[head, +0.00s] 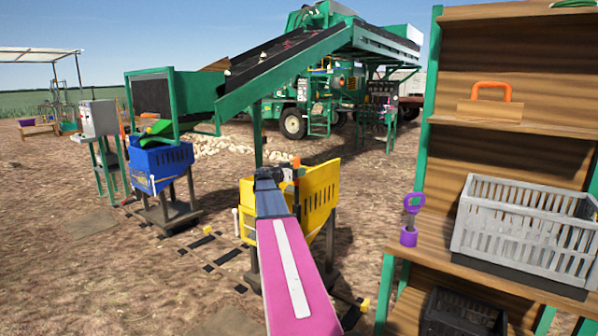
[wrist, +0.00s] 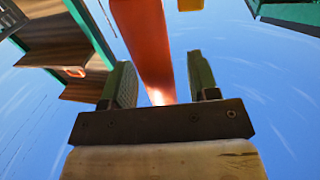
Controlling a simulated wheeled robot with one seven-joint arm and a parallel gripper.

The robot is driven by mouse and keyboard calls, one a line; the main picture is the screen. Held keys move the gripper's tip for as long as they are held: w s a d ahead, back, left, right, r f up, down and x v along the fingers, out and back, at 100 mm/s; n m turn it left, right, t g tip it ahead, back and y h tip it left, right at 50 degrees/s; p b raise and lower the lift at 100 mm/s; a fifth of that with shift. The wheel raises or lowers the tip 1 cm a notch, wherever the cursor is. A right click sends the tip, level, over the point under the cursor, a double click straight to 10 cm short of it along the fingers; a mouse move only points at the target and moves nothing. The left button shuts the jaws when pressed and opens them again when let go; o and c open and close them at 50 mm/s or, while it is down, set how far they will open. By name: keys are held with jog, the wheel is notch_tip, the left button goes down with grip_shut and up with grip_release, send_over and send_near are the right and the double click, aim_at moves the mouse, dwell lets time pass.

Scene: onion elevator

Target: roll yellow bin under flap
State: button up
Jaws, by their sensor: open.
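The yellow bin (head: 322,190) stands upright on a dark wheeled-looking stand in the middle of the head view, partly hidden by my pink arm. My gripper (head: 293,172) is at the bin's near upper side, beside a thin orange upright bar. In the wrist view my gripper (wrist: 160,78) is open, with an orange bar (wrist: 145,45) between its two dark fingers. I cannot tell whether the fingers touch it. A small yellow patch shows at the top of the wrist view. I cannot clearly make out which part is the flap.
A blue bin (head: 160,163) on a stand is at left, below a green-framed hopper (head: 190,95). A dark track (head: 212,248) runs along the ground. A green conveyor (head: 290,62) slopes overhead. A wooden shelf (head: 520,75) with a grey crate (head: 525,225) stands at right.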

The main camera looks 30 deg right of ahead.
jog(key=shift+w+d, duration=0.1)
jog(key=shift+d, duration=0.8)
